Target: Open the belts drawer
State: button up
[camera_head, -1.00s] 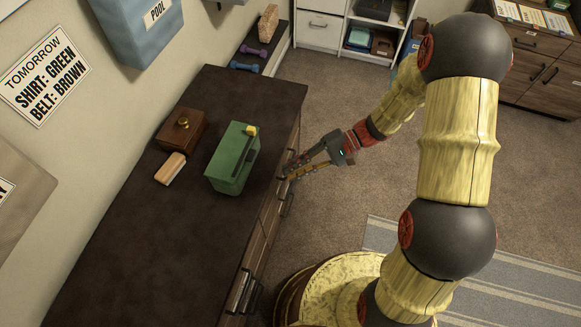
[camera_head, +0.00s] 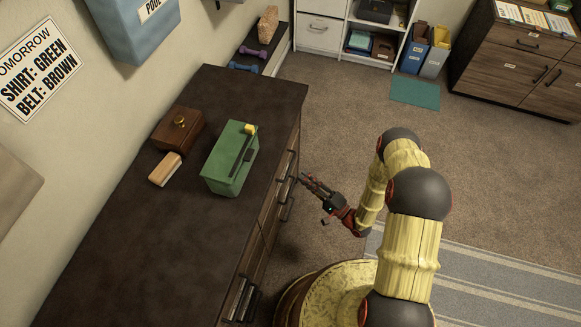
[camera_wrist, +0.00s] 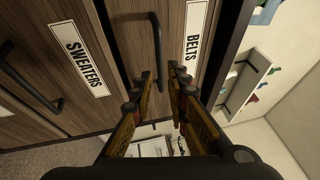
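The belts drawer (camera_wrist: 174,28) is a brown wood-grain front in the wrist view. A white label (camera_wrist: 192,42) reading "BELTS" is on it. The drawer looks shut. My gripper (camera_wrist: 164,78) is open with a narrow gap between its fingertips, and nothing is held. In the head view my gripper (camera_head: 305,179) is just off the front of the dark dresser (camera_head: 130,215), pointing at it, apart from the handles there.
The sweaters drawer (camera_wrist: 75,70), with its own handle, is beside the belts drawer. Carpet (camera_head: 330,110) is clear beyond the arm.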

aim_at(291, 166)
jog(key=shift+b+x, duration=0.9)
jog(key=shift+x, duration=2.95)
jog(key=shift+w, duration=0.1)
jog(key=shift+c, duration=1.4)
grip_shut()
jog(key=shift+d, duration=0.1)
